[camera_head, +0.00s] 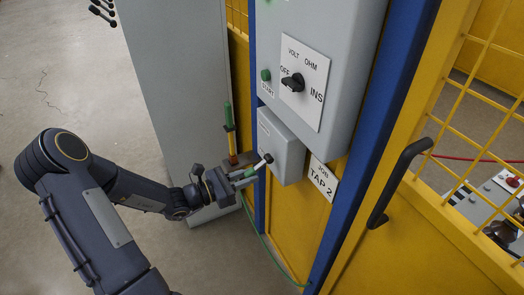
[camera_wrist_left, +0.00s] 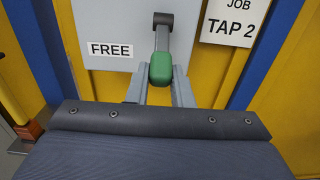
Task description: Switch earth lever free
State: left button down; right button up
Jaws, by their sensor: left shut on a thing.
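The earth lever is a short grey arm on a black pivot (camera_head: 268,158) at the front of a small grey box (camera_head: 288,150). In the left wrist view the lever arm (camera_wrist_left: 162,37) hangs below its pivot and ends in a green handle (camera_wrist_left: 161,68). A white FREE label (camera_wrist_left: 110,50) is left of the lever on the box. My left gripper (camera_head: 246,175) is shut on the green handle, with grey fingers on either side of it in the left wrist view. The fingers partly hide the handle in the head view. My right gripper is not in view.
Above the box is a larger grey cabinet (camera_head: 310,25) with a black selector knob (camera_head: 293,82) and green START button (camera_head: 266,75). A green-handled rod (camera_head: 228,116) stands close behind my left gripper. A yellow mesh door with a black handle (camera_head: 400,180) is at right.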

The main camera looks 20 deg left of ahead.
pick_arm(q)
jog(key=shift+f, duration=0.2)
jog(key=shift+w+d+f+b, duration=0.2)
jog(key=shift+d+f+b, duration=0.05)
jog(key=shift+f+b, duration=0.25)
jog(key=shift+w+d+f, duration=0.25)
jog(key=shift+w, duration=0.05)
jog(key=shift+f+b, duration=0.1)
jog(key=shift+b, duration=0.25)
jog(key=c, duration=1.2)
grip_release()
jog(key=shift+w, duration=0.1)
jog(key=v, duration=0.7)
jog(key=shift+s+a, duration=0.25)
jog(key=shift+s, duration=0.05)
